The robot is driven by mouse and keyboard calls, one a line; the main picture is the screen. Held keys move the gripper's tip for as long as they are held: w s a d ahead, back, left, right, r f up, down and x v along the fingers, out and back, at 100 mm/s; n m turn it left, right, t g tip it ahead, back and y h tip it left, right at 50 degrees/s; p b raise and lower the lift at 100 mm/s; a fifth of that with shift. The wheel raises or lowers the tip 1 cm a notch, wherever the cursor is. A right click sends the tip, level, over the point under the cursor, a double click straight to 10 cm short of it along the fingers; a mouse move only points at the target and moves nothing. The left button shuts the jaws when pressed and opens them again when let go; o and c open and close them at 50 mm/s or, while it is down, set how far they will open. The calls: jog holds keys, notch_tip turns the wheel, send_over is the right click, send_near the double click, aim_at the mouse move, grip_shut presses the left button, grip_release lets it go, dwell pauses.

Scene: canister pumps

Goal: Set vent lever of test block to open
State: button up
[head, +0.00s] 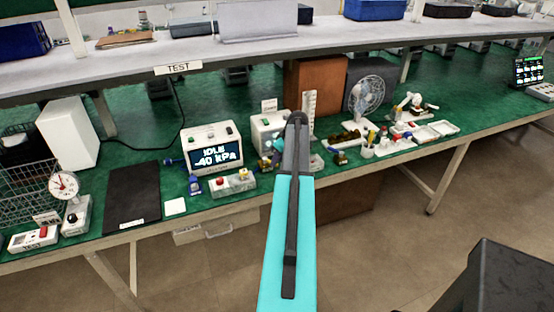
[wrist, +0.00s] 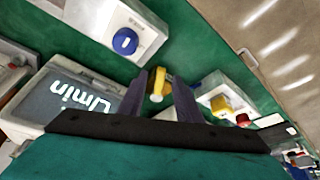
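My gripper (wrist: 160,88) points down at the bench in the wrist view. Its two dark fingers stand apart on either side of a small yellow lever-like part (wrist: 158,78) with a pale round end. I cannot tell whether either finger touches it. A white block with a yellow lever (wrist: 222,104) and a red knob (wrist: 243,119) lies just right of the fingers. I cannot tell for certain which yellow part is the vent lever, and no open mark is legible. In the head view my arm hides the fingers and much of this spot.
A white box with a blue knob (wrist: 125,41) and a display reading L/min (wrist: 82,98) stand close to the fingers. The head view shows a display (head: 215,153) reading IDLE -40 kPa, a fan (head: 366,97) and a wire basket (head: 28,190). A shelf overhangs behind.

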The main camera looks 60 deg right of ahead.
jog(key=shift+w+f, duration=0.2)
jog(key=shift+f, duration=0.25)
grip_shut()
